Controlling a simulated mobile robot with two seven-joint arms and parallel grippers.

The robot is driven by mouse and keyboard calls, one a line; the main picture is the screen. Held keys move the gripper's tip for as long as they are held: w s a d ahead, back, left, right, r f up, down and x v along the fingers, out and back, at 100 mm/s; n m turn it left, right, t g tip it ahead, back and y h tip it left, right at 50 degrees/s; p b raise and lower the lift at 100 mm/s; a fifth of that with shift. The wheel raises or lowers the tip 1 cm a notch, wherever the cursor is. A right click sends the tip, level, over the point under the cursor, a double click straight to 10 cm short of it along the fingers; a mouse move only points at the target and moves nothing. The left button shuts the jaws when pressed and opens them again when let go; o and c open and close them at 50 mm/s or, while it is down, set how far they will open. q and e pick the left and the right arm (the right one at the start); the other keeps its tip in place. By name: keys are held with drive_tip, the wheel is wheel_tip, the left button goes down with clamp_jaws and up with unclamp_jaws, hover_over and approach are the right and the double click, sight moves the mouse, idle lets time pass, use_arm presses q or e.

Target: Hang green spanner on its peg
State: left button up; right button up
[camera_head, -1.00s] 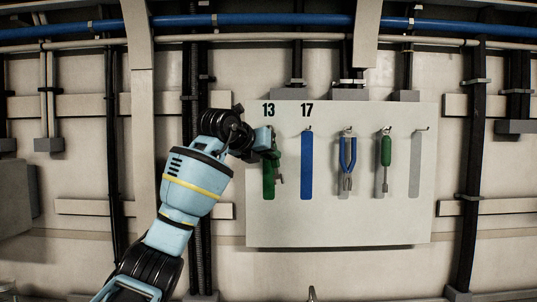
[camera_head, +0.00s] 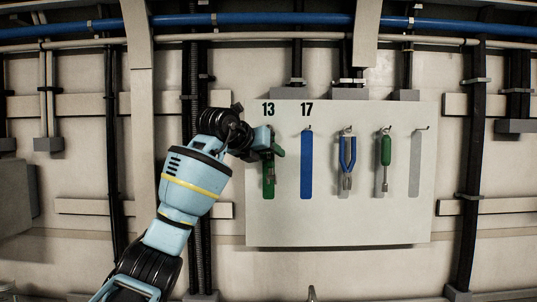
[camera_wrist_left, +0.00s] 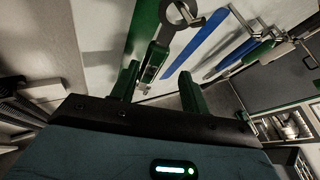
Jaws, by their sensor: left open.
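The green spanner (camera_wrist_left: 153,62) has a green handle and a grey ring-like head. In the left wrist view its handle end lies between my spread fingers, and its head points away from them. In the head view its grey lower part (camera_head: 268,183) lies over the green strip under the number 13. My left gripper (camera_wrist_left: 158,74) is open around the handle end, with gaps beside it. It also shows in the head view (camera_head: 277,152), at the top of the green strip (camera_head: 268,195).
The pale tool board (camera_head: 345,225) has a bare blue strip (camera_head: 306,170) under 17. Blue-handled pliers (camera_head: 347,155) and a green-handled screwdriver (camera_head: 386,152) hang further right. A grey strip (camera_head: 415,165) at the far right is empty. The board's lower part is clear.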

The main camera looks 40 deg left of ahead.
use_arm(q)
drive_tip(key=v, duration=0.7)
drive_tip(key=shift+s, duration=0.25)
